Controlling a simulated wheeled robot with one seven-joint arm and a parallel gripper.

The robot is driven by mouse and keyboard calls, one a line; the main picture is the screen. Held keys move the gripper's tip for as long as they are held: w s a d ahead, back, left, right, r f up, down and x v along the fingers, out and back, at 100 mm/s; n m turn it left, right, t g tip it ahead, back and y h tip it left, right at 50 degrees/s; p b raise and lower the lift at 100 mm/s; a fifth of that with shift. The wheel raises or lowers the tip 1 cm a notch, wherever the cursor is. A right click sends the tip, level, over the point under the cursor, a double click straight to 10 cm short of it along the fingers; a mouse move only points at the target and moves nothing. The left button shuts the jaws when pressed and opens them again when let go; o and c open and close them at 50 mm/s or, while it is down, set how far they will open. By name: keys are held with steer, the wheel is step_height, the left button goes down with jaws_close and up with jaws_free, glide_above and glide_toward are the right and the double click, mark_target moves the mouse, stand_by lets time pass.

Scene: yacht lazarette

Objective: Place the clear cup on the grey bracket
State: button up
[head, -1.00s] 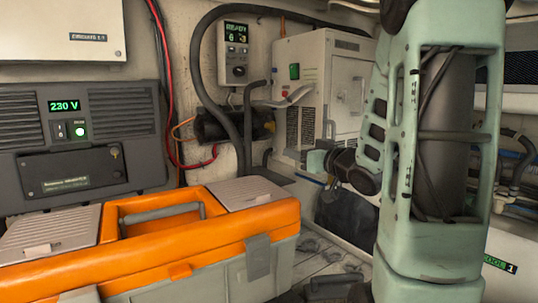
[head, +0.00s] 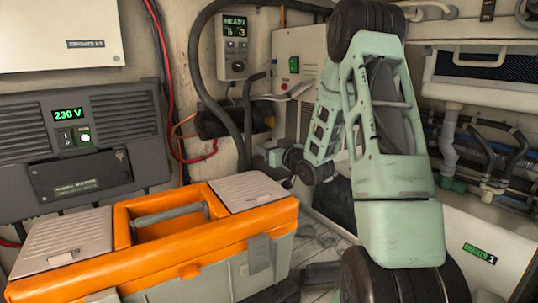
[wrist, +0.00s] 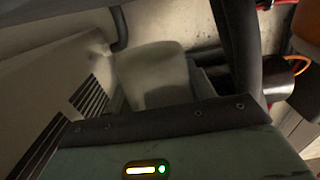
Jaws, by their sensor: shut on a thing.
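The clear cup (wrist: 150,72) shows in the wrist view as a pale, cloudy, blurred shape just beyond the edge of my gripper (wrist: 165,98). My gripper is shut on it; the fingertips are mostly hidden behind the dark edge of the hand. In the head view the end of my arm reaches toward the corner beside the white vented unit, and the cup and fingers cannot be made out there. I cannot pick out the grey bracket with certainty in either view.
An orange and grey toolbox (head: 165,250) stands at the front left. A white vented unit (head: 300,55) is behind my arm. A black hose (head: 200,75) loops down the wall beside a control box (head: 234,50). A dark 230 V panel (head: 80,140) is at left.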

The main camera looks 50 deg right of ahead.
step_height(320, 180, down, 3)
steer(key=shift+r+p, duration=0.2)
steer(key=shift+p, duration=0.45)
steer(key=shift+w+f+p, duration=0.1)
steer(key=shift+f+p, duration=0.25)
steer(key=shift+p, duration=0.2)
steer(key=shift+f, duration=0.2)
steer(key=shift+f+b, duration=0.15)
steer(key=shift+b, duration=0.15)
steer(key=o, duration=1)
steer(key=shift+c, duration=0.2)
